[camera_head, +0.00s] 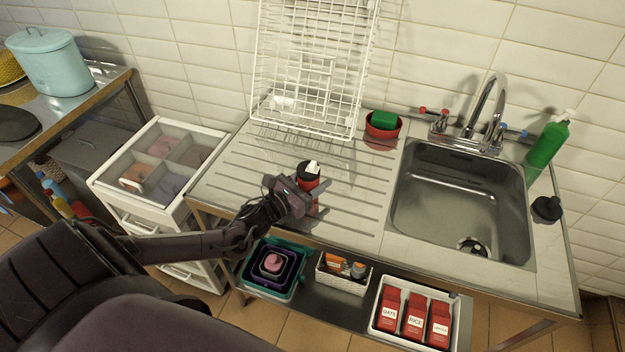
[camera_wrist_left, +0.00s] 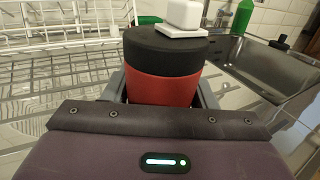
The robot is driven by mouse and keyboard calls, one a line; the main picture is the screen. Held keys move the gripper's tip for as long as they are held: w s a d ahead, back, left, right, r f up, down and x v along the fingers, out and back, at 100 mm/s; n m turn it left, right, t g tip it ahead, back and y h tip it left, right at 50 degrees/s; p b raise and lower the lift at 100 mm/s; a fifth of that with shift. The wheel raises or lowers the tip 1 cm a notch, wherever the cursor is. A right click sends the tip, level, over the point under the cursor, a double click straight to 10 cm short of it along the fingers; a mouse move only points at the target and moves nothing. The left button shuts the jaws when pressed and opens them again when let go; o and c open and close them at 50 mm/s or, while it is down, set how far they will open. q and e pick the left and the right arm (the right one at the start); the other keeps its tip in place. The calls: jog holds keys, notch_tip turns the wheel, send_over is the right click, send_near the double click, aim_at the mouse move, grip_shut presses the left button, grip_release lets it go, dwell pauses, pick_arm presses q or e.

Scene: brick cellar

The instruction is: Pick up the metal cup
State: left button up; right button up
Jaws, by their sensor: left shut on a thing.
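The metal cup (camera_head: 309,185) is a red cylinder with a black lid and a white piece on top. It is upright over the ribbed drainboard of the steel sink unit. It also shows large in the left wrist view (camera_wrist_left: 162,88), between the jaws. My left gripper (camera_head: 298,197) reaches in from the left and is shut on the cup's red body. The cup's lower part is mostly hidden by the gripper, so I cannot tell whether its base touches the drainboard. My right gripper is not in view.
A white wire rack (camera_head: 315,65) stands against the tiled wall. A red bowl with a green sponge (camera_head: 383,119) is behind the cup. The sink basin (camera_head: 455,205) is to the right, with a green bottle (camera_head: 547,143). A shelf below holds boxes (camera_head: 415,318).

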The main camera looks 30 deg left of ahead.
pick_arm(q)
notch_tip(320, 180, up, 20)
jog(key=b, duration=0.1)
jog(key=shift+f, duration=0.15)
dwell(0.9)
